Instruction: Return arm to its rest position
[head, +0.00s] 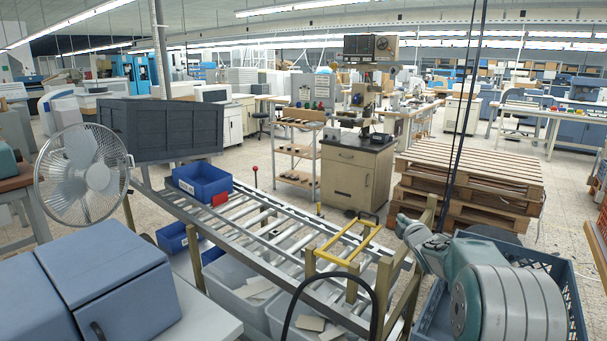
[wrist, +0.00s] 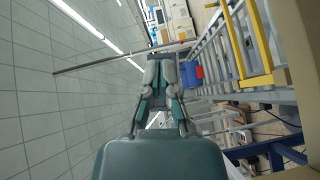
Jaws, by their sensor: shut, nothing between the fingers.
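My gripper (wrist: 161,58) is in the middle of the wrist view, its grey and teal fingers brought together with nothing between them. In the head view my arm is at the lower right, folded low over a blue crate (head: 577,300). The gripper end (head: 404,224) points left toward the roller conveyor (head: 262,224) and is apart from it, as far as I can tell. The fingertips are too small there to make out well.
The conveyor carries a blue bin (head: 202,182) with a red item (head: 220,199). A yellow frame (head: 347,241) stands at its near end. Wooden pallets (head: 470,178) are stacked behind my arm. A fan (head: 83,177) and blue cabinet (head: 95,284) are at left.

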